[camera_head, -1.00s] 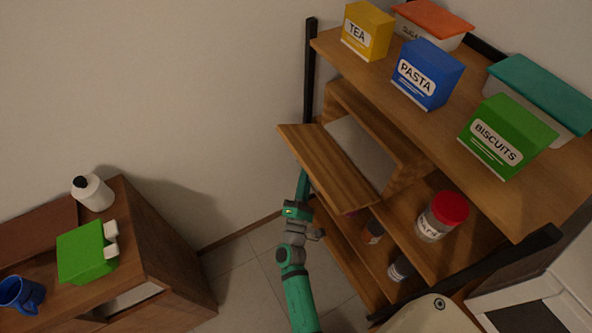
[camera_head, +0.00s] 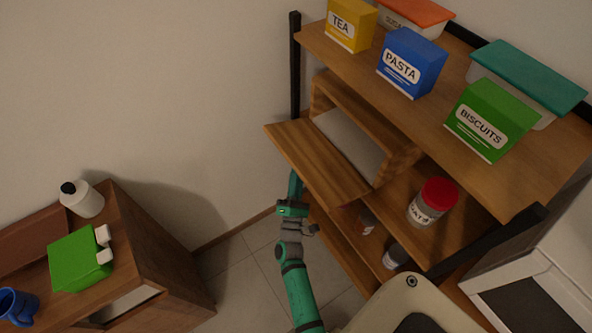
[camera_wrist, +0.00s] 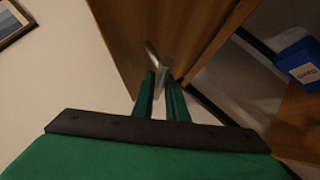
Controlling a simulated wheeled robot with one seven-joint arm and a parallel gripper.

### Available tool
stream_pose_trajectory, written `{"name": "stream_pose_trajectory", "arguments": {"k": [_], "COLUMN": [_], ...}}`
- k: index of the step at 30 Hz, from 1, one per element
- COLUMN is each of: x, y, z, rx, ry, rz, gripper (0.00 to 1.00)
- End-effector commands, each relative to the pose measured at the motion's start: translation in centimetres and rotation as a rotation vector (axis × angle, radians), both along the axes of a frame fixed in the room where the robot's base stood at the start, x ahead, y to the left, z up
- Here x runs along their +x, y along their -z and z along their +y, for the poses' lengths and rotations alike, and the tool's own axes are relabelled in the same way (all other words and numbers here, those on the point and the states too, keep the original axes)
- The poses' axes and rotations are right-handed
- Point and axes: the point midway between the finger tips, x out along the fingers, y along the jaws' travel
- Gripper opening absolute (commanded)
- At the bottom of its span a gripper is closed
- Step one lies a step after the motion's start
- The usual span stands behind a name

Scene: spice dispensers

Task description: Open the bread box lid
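The wooden bread box (camera_head: 398,152) stands on the middle shelf. Its front lid (camera_head: 315,160) is swung outward and juts past the shelf edge, showing the pale interior (camera_head: 350,142). My gripper (camera_head: 296,180) is at the lid's outer side; the lid partly hides its fingers in the head view. In the wrist view the lid (camera_wrist: 140,25) rises in front of my gripper (camera_wrist: 160,75). The two green fingers are close together, with the silver lid handle (camera_wrist: 154,55) between their tips.
The top shelf holds a tea box (camera_head: 350,25), pasta box (camera_head: 411,63), biscuits box (camera_head: 490,120) and lidded containers. A red-capped jar (camera_head: 432,203) stands right of the bread box. A low cabinet (camera_head: 160,250) is at left. Open floor (camera_head: 240,270) lies between.

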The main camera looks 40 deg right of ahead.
Motion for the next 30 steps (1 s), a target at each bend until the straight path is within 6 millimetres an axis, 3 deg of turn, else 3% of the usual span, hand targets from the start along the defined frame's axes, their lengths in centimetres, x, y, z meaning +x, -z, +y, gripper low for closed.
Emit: {"name": "stream_pose_trajectory", "arguments": {"k": [14,30], "x": [-0.4,-5.7], "y": [0.4,3.9], "z": [0.6,6.6], "rx": [0.0,0.0], "ry": [-0.003,-0.002], "rz": [0.003,0.001], "gripper": [0.28,0.28]}}
